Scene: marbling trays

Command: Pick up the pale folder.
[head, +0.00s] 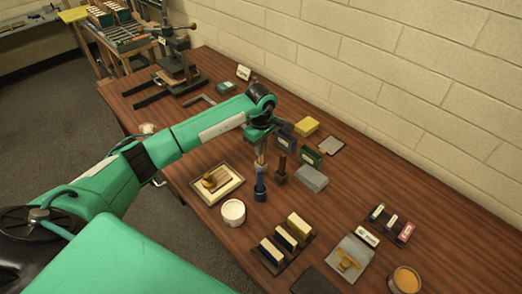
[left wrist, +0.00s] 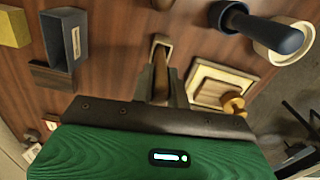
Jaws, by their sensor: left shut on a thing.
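My right gripper is not in view.
A framed tray (head: 235,171) and a white jar (head: 233,212) stand to the left and near side. A rack with blocks (head: 270,266) lies nearer.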

